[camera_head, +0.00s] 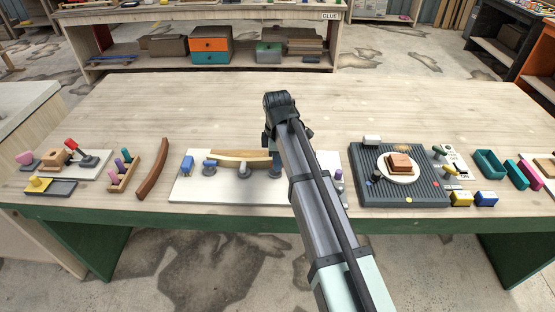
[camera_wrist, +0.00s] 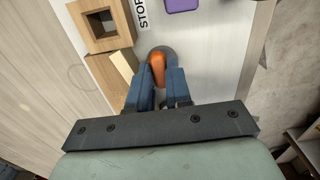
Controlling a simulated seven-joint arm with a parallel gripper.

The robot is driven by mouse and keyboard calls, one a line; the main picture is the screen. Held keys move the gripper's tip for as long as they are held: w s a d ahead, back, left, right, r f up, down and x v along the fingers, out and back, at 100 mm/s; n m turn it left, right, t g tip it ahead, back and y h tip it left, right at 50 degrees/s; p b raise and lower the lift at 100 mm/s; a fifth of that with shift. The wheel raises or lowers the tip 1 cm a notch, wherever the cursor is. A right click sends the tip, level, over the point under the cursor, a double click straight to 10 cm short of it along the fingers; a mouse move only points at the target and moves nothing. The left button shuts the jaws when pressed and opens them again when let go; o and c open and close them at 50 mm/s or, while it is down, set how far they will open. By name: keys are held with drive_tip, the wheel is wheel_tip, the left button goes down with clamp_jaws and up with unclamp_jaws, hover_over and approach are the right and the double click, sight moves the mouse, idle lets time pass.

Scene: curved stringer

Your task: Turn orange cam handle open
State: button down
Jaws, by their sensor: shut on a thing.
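The orange cam handle (camera_wrist: 157,64) shows in the wrist view, on a round grey base on the white board (camera_wrist: 215,50). My gripper (camera_wrist: 158,82) has its two blue fingers on either side of the handle's near end and is shut on it. The fingers cover that end. In the head view my arm hides the handle and most of the gripper. The white board (camera_head: 183,190) there carries a curved wooden strip (camera_head: 240,156) and grey posts with blue parts.
A wooden block with a square hole (camera_wrist: 103,25), a pale wood strip (camera_wrist: 123,66) and a purple block (camera_wrist: 183,5) are close to the gripper. A dark ribbed plate (camera_head: 400,190) stands right of my arm. A brown curved piece (camera_head: 153,170) lies left. The table's back is clear.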

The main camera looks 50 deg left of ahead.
drive_tip(key=c, duration=1)
unclamp_jaws()
drive_tip(key=shift+c, duration=0.2)
drive_tip(key=shift+m, duration=0.3)
